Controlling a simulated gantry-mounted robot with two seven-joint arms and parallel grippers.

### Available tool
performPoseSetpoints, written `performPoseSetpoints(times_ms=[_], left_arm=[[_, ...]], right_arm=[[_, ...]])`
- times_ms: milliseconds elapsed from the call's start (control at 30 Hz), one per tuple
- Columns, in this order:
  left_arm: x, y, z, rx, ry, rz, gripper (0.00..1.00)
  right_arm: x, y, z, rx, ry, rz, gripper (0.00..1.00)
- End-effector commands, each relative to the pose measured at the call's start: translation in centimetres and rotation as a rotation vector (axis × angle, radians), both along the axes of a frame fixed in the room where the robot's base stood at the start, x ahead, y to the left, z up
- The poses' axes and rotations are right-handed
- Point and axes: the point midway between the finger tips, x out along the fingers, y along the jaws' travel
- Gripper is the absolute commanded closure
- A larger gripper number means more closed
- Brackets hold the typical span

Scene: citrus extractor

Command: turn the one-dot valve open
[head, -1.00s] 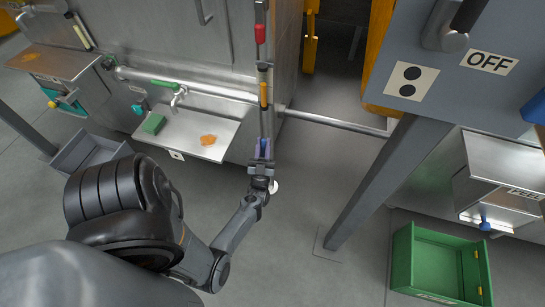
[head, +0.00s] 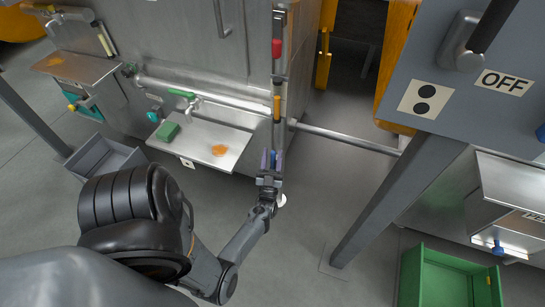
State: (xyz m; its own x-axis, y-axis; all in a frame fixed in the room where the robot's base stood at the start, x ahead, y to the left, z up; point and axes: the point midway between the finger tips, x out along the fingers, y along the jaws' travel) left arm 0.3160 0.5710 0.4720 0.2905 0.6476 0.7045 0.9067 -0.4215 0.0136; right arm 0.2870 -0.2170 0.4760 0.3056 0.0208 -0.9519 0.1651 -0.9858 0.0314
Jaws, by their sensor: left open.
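A green-handled valve (head: 182,93) sits on the pipe above a small spout (head: 195,104) over a steel sink tray (head: 235,140). A small label (head: 188,163) is on the tray's front edge, but its dots are too small to count. I cannot tell for sure which valve has one dot. My left gripper (head: 271,160) is open, pointing away from me, right of the tray and below an orange-handled tool (head: 277,107). Something blue shows around its fingertips; I cannot tell whether it is between them. My right gripper is out of view.
A grey post (head: 400,195) stands right of my arm. A green crate (head: 440,290) and a grey bin (head: 103,158) are on the floor.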

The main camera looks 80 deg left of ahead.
Motion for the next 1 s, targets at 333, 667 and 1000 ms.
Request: performPoseSetpoints(times_ms=[333, 667, 1000], left_arm=[[-0.7, -1.6, -1.7, -0.002, 0.002, -0.001, 0.55], [-2.4, -5.1, -5.7, -0.002, 0.003, 0.000, 0.55], [-3.2, -6.8, -7.6, 0.000, 0.001, 0.001, 0.55]], right_arm=[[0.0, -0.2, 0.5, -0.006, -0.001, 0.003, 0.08], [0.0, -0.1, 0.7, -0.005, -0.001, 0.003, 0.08], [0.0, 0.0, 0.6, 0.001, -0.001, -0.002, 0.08]])
